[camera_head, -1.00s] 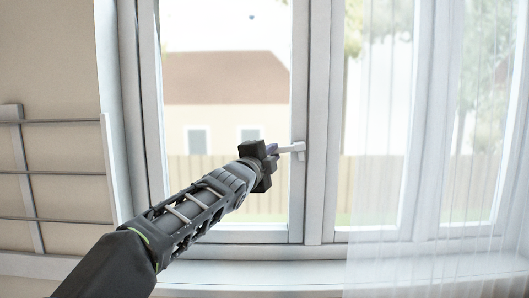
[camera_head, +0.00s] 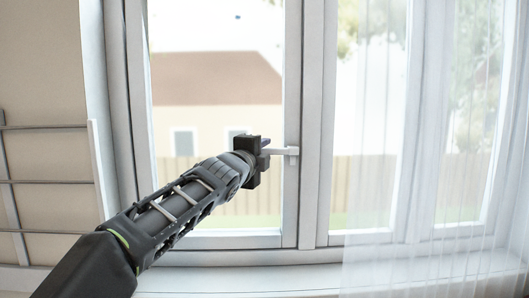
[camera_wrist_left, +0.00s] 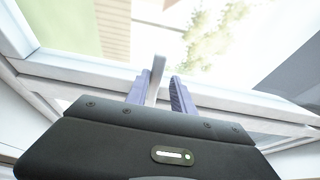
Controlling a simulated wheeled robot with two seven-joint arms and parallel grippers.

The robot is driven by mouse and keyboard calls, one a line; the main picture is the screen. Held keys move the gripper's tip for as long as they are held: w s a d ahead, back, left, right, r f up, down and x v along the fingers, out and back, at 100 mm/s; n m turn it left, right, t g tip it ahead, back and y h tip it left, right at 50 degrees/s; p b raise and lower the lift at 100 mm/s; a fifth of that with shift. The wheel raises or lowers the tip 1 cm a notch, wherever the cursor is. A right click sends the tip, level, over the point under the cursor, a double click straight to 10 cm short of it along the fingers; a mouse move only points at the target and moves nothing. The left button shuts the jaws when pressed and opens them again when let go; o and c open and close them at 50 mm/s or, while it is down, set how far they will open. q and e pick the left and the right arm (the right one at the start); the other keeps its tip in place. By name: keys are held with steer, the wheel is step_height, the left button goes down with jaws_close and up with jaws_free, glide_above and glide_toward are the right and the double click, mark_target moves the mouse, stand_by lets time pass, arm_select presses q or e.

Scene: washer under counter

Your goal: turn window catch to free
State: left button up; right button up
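The window catch (camera_head: 282,151) is a pale grey handle on the upright frame between the panes in the head view. Its lever lies about level, pointing left from its mount. My left gripper (camera_head: 265,152) is at the lever's free end, partly hiding it. In the left wrist view the lever (camera_wrist_left: 155,78) stands between the two purple fingers of my left gripper (camera_wrist_left: 158,92). It is close to the left finger, with a gap to the right one. Whether it touches the left finger, I cannot tell. My right gripper is not in view.
The white window frame (camera_head: 311,120) surrounds the panes. A sheer curtain (camera_head: 430,200) hangs over the right side. The sill (camera_head: 240,278) runs along the bottom. A rail rack (camera_head: 45,182) is on the wall at the left.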

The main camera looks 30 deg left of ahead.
arm_select(q)
steer(key=shift+o, duration=1)
steer(key=shift+f, duration=0.1)
steer(key=shift+s+d+f, duration=0.1)
steer(key=shift+s+d, duration=0.05)
steer(key=shift+s, duration=0.15)
steer(key=b+v, duration=0.2)
steer(key=v, duration=0.5)
steer(key=shift+s+r+b, duration=0.15)
steer(key=shift+r+b, duration=0.1)
steer(key=shift+b, duration=0.15)
